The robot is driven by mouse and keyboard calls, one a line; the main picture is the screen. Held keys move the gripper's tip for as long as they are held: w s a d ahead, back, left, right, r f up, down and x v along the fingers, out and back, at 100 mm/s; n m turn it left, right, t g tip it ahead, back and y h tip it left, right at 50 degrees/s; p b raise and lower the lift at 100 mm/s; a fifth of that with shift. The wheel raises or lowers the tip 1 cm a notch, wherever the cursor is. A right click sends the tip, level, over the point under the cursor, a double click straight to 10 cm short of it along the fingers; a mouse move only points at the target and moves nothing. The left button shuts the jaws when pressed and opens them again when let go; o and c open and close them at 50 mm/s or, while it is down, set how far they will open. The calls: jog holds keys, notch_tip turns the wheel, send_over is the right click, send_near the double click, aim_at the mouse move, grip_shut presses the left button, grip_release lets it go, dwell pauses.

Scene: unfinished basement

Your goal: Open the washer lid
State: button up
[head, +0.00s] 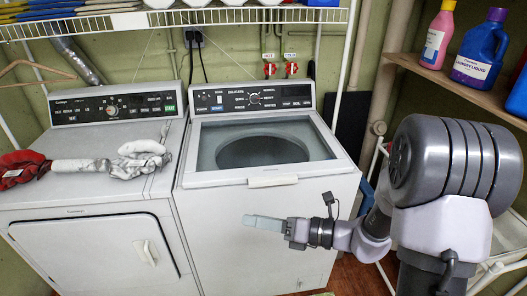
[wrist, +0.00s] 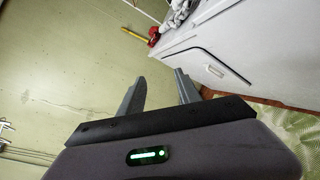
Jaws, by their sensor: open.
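The washer (head: 262,228) is the white top-loader on the right of the pair in the head view. Its lid (head: 205,178) has a large see-through window over the dark drum and lies down, apparently closed. A pale handle (head: 272,181) sits at the lid's front edge. The washer lid is not visible there.
The dryer also shows in the wrist view (wrist: 240,55). A wire shelf (head: 180,17) hangs above. A wooden shelf (head: 450,84) with detergent bottles is at right.

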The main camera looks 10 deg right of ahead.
jog(key=w+d+f+m+t+h+p, duration=0.1)
jog(key=w+d+f+m+t+h, duration=0.15)
jog(key=w+d+m+t, duration=0.35)
jog(key=m+t+h, duration=0.3)
jog(key=m+h, duration=0.2)
jog(key=m, duration=0.6)
send_near(273, 185)
jog(key=shift+h, duration=0.25)
jog(key=b+x, duration=0.1)
jog(key=x, duration=0.2)
jog(key=b+x, duration=0.1)
jog(key=x, duration=0.2)
jog(key=shift+w+a+r, duration=0.2)
jog(key=shift+w+a+r+b, duration=0.1)
jog(key=shift+w+a+b, duration=0.1)
jog(key=shift+w+b, duration=0.3)
jog(key=shift+w, duration=0.1)
grip_shut()
jog(key=shift+f, duration=0.25)
